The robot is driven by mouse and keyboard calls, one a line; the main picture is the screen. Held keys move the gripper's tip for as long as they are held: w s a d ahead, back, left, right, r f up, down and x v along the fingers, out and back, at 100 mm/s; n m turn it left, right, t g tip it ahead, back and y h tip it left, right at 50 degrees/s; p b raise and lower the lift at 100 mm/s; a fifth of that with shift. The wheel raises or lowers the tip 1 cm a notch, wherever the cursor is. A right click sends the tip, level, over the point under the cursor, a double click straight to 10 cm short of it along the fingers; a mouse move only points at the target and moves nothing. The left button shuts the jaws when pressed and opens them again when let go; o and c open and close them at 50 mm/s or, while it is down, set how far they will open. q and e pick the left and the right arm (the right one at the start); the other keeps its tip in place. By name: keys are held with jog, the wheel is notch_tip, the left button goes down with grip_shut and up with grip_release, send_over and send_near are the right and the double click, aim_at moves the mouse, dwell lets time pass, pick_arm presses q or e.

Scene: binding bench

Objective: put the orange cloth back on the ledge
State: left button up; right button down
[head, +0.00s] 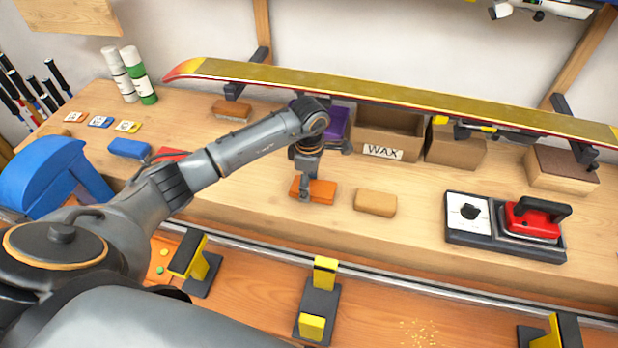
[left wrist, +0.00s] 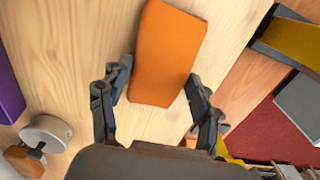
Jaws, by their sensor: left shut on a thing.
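The orange cloth (head: 323,192) is a flat, folded rectangle at the wooden ledge (head: 245,195), near the middle of its front part. My left gripper (head: 304,192) points down over it and is shut on it. In the left wrist view, the cloth (left wrist: 165,50) lies between the two fingers (left wrist: 158,88), with its near end at the fingertips. I cannot tell whether the cloth touches the ledge or is slightly above it. My right gripper is not in view.
A tan block (head: 375,202) lies just right of the cloth. Behind are a purple box (head: 336,124), a WAX box (head: 388,150) and a ski (head: 400,94). A red iron (head: 532,220) sits at right. Yellow-topped clamps (head: 325,275) stand below the ledge's front edge.

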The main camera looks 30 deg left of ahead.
pick_arm(q)
jog(key=shift+f, duration=0.1)
jog(key=shift+f+b, duration=0.15)
jog(key=shift+b, duration=0.2)
jog(key=o, duration=1)
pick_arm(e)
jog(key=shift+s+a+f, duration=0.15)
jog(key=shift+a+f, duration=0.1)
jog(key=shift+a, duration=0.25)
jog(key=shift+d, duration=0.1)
pick_arm(q)
jog(key=shift+r+p, duration=0.3)
jog(key=shift+r, duration=0.1)
notch_tip(320, 180, up, 12)
jog(key=b, duration=0.4)
jog(key=shift+f, duration=0.15)
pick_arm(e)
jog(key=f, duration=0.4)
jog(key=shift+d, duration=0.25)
